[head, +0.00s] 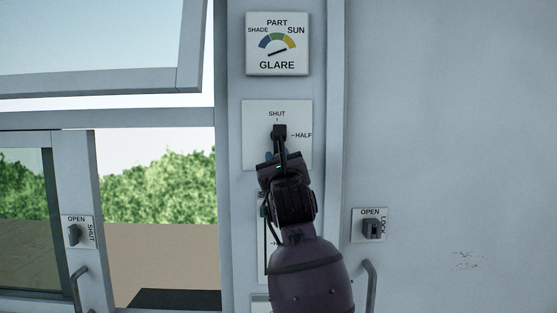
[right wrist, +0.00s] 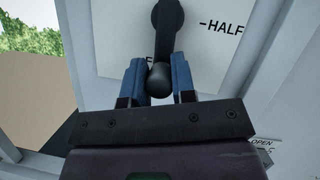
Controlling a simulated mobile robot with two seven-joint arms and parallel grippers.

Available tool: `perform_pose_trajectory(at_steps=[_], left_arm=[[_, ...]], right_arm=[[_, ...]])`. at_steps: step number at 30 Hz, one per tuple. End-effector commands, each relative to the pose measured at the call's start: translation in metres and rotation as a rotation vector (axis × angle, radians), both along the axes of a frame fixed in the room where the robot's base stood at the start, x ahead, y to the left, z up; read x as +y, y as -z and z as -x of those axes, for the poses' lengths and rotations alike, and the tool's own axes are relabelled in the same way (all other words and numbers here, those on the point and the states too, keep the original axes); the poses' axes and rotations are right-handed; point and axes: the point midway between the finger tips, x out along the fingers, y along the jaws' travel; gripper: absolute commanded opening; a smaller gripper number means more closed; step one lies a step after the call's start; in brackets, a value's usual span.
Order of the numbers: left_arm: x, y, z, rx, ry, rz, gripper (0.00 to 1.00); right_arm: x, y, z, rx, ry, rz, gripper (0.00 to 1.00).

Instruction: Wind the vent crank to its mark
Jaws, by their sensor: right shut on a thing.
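The vent crank (head: 279,132) is a black lever on a white plate (head: 253,112) marked SHUT at the top and HALF at the right. Its arm points down from the hub, and the marking below is mostly hidden, with one letter like F showing. My right gripper (head: 277,160) is shut on the crank's knob. In the right wrist view the blue fingers of my right gripper (right wrist: 158,82) sit either side of the black knob (right wrist: 160,79). My left gripper is not in view.
A GLARE dial (head: 277,43) above has its needle toward SUN. A lock knob (head: 373,229) is at the right, and an OPEN/SHUT knob (head: 74,235) at the left. An upper window pane (head: 95,40) stands tilted. Another plate below the crank is partly hidden by my arm.

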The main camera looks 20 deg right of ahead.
Motion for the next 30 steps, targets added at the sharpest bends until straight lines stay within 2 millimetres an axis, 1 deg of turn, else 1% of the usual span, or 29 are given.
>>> perform_pose_trajectory(at_steps=[7, 16, 17, 21, 22, 30], left_arm=[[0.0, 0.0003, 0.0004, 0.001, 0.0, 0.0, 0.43], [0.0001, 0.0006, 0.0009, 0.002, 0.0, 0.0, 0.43], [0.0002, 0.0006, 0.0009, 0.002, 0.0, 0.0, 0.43], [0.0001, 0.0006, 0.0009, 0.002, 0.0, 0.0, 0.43], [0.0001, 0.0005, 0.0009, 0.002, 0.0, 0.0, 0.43], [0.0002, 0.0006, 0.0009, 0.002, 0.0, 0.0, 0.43]], right_arm=[[0.0027, 0.0003, -0.0009, -0.015, -0.001, -0.055, 0.01], [0.0031, 0.0003, -0.0009, -0.018, -0.001, -0.062, 0.01], [0.0032, 0.0003, -0.0009, -0.018, -0.001, -0.062, 0.26], [0.0032, 0.0003, -0.0009, -0.018, -0.001, -0.062, 0.48], [0.0033, 0.0002, -0.0009, -0.018, -0.001, -0.062, 0.5], [0.0033, 0.0005, -0.0002, -0.018, 0.0, -0.062, 0.5]])
